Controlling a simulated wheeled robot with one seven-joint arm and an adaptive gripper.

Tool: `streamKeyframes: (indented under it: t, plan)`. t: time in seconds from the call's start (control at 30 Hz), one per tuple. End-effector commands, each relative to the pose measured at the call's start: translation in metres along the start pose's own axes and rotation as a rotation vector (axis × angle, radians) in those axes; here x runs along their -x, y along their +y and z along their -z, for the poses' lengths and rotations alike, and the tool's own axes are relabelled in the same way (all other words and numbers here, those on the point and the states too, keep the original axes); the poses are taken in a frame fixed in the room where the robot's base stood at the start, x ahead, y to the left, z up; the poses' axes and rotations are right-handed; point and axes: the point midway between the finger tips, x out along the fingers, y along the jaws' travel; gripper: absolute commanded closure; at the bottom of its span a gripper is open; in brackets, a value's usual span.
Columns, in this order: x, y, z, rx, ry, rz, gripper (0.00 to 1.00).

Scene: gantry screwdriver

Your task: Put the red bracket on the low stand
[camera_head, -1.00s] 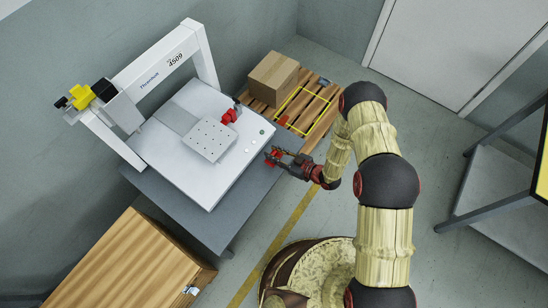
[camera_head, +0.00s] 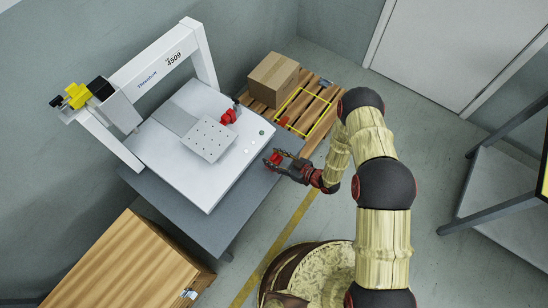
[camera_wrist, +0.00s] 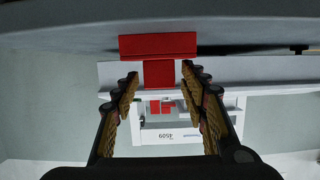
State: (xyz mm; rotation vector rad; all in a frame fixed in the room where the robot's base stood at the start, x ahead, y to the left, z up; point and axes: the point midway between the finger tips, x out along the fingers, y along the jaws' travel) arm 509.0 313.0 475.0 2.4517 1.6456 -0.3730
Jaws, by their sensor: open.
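A red bracket (camera_wrist: 158,46) shows in the wrist view as a wide bar with a narrower stem. The stem lies between the tips of my gripper (camera_wrist: 160,76), with visible gaps on both sides. In the head view my gripper (camera_head: 274,160) is open at the right edge of the white machine bed, and the bracket (camera_head: 277,156) is a small red patch at its fingers. Whether the bracket touches the bed is unclear. A low grey perforated stand (camera_head: 208,141) sits on the bed, left of my gripper.
Another red part (camera_head: 229,117) sits on the white bed (camera_head: 190,172) behind the perforated stand. A white gantry (camera_head: 160,80) spans the bed. A wooden cabinet (camera_head: 125,265) stands at front left.

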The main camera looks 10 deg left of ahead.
Motion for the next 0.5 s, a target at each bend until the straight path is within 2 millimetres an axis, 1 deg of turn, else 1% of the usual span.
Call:
streamKeyframes:
  t: [0.3,0.43,0.5]
  plan:
    - [0.001,0.000,0.003,0.000,0.000,0.000,0.56]
    - [0.018,0.001,0.004,-0.003,-0.002,-0.003,0.56]
    - [0.031,0.002,0.005,-0.004,-0.001,-0.005,0.56]
